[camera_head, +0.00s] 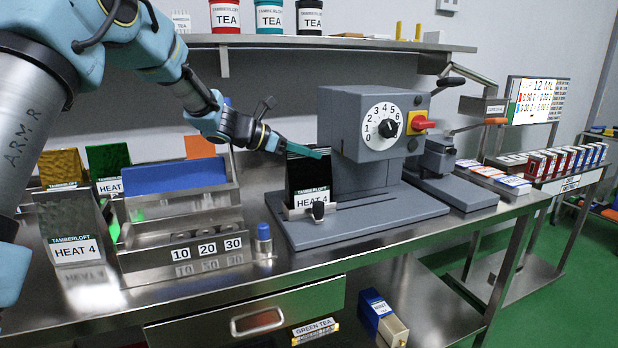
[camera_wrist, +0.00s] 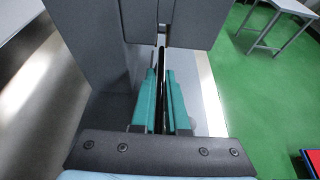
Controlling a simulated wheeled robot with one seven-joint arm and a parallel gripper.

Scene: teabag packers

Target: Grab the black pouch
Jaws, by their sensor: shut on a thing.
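The black pouch (camera_head: 305,180) stands upright on the base of the grey machine (camera_head: 375,125). The grey machine body is close by in that view. The pouch's lower part is partly hidden by the holder.
A small blue-capped bottle (camera_head: 264,240) stands between rack and machine. A shelf (camera_head: 300,41) with tins runs above. The front strip of the bench is mostly clear.

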